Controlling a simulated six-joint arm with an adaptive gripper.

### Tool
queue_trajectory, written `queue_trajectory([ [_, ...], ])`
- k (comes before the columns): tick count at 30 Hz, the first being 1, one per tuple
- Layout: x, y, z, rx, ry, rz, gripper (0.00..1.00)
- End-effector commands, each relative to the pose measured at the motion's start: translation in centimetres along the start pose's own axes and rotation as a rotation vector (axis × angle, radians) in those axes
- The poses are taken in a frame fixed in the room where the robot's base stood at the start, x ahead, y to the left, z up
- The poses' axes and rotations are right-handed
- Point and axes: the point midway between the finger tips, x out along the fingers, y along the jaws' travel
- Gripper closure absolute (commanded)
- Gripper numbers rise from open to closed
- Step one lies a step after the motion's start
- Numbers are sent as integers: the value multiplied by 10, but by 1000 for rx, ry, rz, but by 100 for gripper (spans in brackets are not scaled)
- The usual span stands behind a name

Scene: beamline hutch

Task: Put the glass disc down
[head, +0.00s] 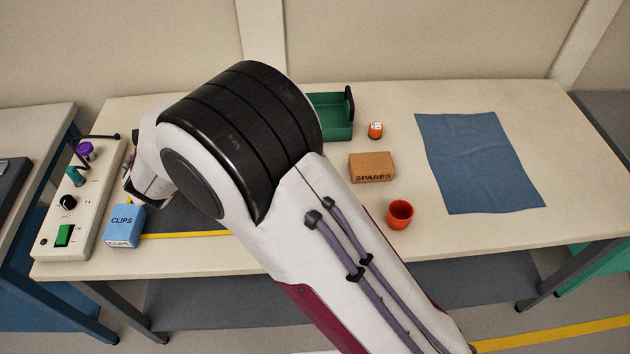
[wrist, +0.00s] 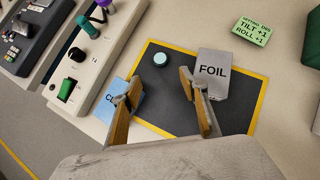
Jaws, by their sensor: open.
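The glass disc (wrist: 160,59) is small, round and pale blue. In the wrist view it lies near the far left corner of a dark mat (wrist: 180,122) with a yellow border. My gripper (wrist: 160,81) is open, with nothing between its fingers. The disc shows beyond the fingertips, apart from both. In the head view my arm hides the disc and most of the mat; a bare part of the mat (head: 190,217) shows.
A grey FOIL box (wrist: 213,73) stands on the mat close to my right finger. A blue CLIPS box (head: 124,228) is beside the mat at left, near a control panel (head: 60,215) with knobs. SPARES box (head: 372,168), orange cup (head: 400,215) and green tray (head: 330,117) are farther right.

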Motion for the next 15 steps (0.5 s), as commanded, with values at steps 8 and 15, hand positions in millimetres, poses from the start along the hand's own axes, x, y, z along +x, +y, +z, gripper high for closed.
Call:
queue_trajectory([
  [8, -14, -23, 13, 97, -20, -34, 56],
  [15, -59, -91, 41, 385, -80, -130, 56],
])
